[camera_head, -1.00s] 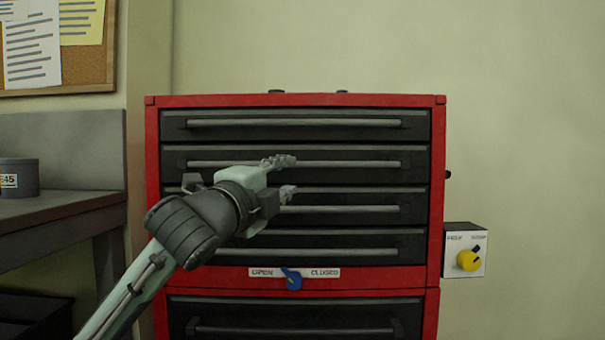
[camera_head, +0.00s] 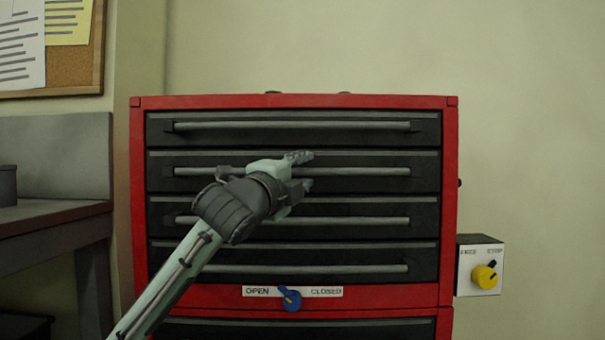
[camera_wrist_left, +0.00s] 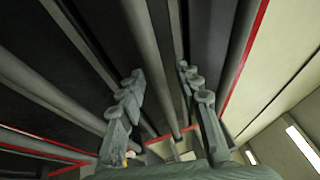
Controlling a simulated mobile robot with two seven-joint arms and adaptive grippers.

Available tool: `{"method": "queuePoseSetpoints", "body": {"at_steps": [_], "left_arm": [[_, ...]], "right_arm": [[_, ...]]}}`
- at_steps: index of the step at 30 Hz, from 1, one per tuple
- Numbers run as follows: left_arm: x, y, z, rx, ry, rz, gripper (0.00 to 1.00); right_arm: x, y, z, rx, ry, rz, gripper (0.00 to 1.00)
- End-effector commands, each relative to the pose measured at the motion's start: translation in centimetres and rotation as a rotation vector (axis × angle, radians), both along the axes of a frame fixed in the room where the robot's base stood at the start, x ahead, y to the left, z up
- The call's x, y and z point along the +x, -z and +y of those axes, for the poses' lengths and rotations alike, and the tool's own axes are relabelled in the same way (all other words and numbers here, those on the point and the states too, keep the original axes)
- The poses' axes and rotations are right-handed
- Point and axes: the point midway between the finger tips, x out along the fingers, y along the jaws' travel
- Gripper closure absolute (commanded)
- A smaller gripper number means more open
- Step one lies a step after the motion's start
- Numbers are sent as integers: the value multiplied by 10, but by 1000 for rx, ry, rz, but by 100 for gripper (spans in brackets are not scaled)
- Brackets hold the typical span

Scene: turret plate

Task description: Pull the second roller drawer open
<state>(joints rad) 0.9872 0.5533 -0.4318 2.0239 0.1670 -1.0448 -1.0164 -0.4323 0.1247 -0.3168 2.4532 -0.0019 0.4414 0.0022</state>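A red tool cabinet (camera_head: 450,200) with a stack of dark drawers faces me. The second drawer from the top (camera_head: 425,185) looks shut flush with the others, and its long grey bar handle (camera_head: 370,171) runs across its front. My left gripper (camera_head: 301,170) is open in front of this drawer, one finger above the handle's line and one below. In the left wrist view a grey bar (camera_wrist_left: 148,60) lies between the spread fingers (camera_wrist_left: 160,84), with space on both sides; I cannot tell how deep it sits. My arm hides part of the drawers' left side. My right gripper is not in view.
A blue knob (camera_head: 291,299) sits on the OPEN/CLOSED strip below the upper drawers, its pointer toward OPEN. A white box with a yellow knob (camera_head: 485,276) is on the wall at right. A workbench (camera_head: 50,214) stands at left.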

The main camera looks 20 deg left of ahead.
Motion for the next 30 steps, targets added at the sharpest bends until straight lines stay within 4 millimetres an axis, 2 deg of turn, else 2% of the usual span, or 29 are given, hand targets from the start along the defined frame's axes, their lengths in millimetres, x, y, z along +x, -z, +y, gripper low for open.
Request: {"method": "queuePoseSetpoints", "body": {"at_steps": [7, 16, 30], "left_arm": [[1, 0, 0, 0, 0, 0, 66], [1, 0, 0, 0, 0, 0, 100], [2, 0, 0, 0, 0, 1, 100]], "right_arm": [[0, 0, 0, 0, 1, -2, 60], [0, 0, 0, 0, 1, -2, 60], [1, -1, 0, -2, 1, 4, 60]]}}
